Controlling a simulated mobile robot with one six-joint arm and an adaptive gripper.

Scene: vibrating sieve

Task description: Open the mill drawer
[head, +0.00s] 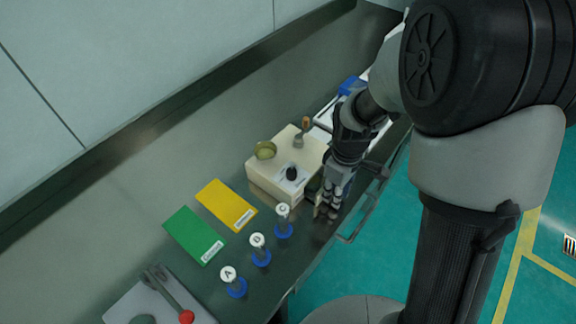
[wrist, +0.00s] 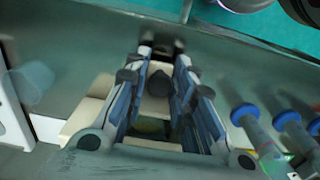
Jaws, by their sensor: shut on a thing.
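My gripper (head: 326,210) points down at the mill's front right side, close to the bench edge. In the wrist view my gripper (wrist: 160,85) has its fingers closed in around a dark rounded part (wrist: 158,84), which appears to be the drawer's handle. Cream surfaces of the mill (wrist: 88,112) show behind the fingers. The drawer is mostly hidden by my gripper; how far out it stands cannot be told.
Several lettered vials on blue bases, one of them here (head: 260,250), stand left of my gripper. A green card (head: 192,234) and a yellow card (head: 226,204) lie behind them. A metal rail (head: 372,205) runs along the bench front.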

